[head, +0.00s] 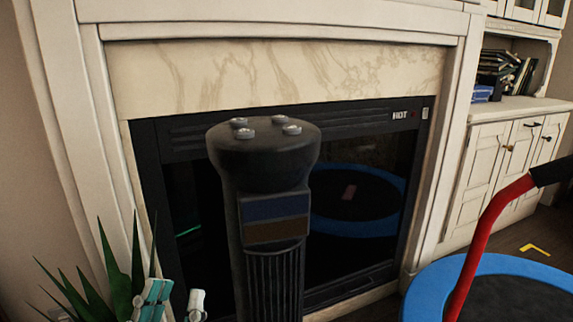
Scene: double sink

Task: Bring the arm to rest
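My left gripper (176,302) shows only at the bottom edge of the head view, left of the middle. Its teal and white fingertips stand apart with a gap between them. I see nothing held in it. The rest of the gripper is cut off by the picture's edge. It appears just right of a green spiky plant (118,266); how near it is to the leaves I cannot tell. My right gripper is not in view.
A fireplace with a dark glass front and pale marble surround (275,75) fills the background. A blue-rimmed trampoline (440,278) with a red handle (486,235) stands at lower right. White cabinets (492,160) with books (505,75) are at far right.

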